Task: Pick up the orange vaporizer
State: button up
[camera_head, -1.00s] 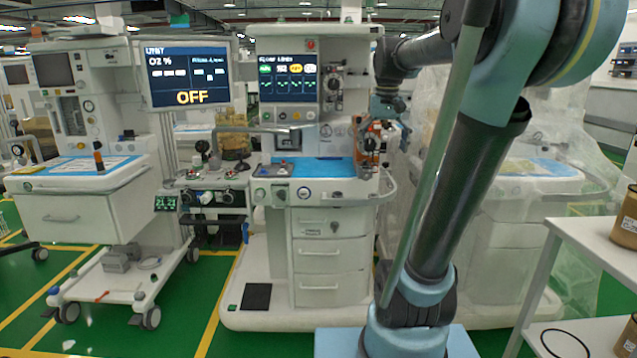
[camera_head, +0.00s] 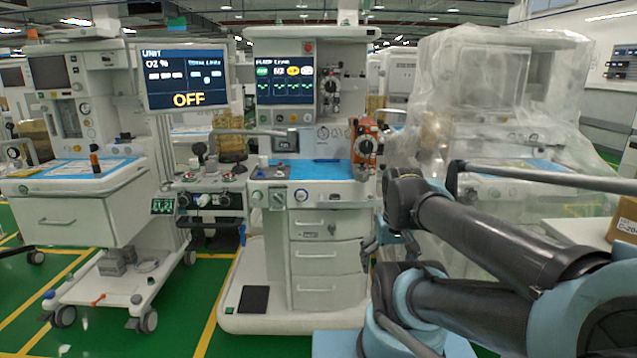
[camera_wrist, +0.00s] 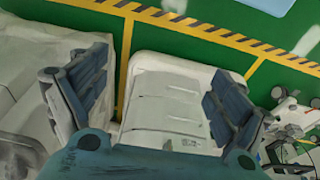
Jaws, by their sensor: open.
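The orange vaporizer (camera_head: 366,146) is mounted upright on the right side of the middle anaesthesia cart (camera_head: 330,222), above its worktop, in the head view. It has a pale dial on its front. My gripper (camera_wrist: 157,100) is open and empty in the wrist view, its two dark fingers wide apart. Between them, in the wrist view, is the white drawer front of a cart (camera_wrist: 168,95). The vaporizer is not visible in the wrist view. In the head view my arm is folded low at the right, its end below the vaporizer and apart from it.
A screen reading OFF (camera_head: 185,76) stands left of the middle cart. Another cart (camera_head: 75,215) is at the far left. A plastic-wrapped machine (camera_head: 490,100) stands at the right, behind my arm. A brown container (camera_head: 625,220) is at the right edge. Green floor shows between the carts.

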aim_at(356, 157)
jog(key=z, duration=2.15)
jog(key=k, duration=2)
jog(key=u, duration=0.55)
jog(key=i, duration=1.05)
jog(key=z, duration=0.05)
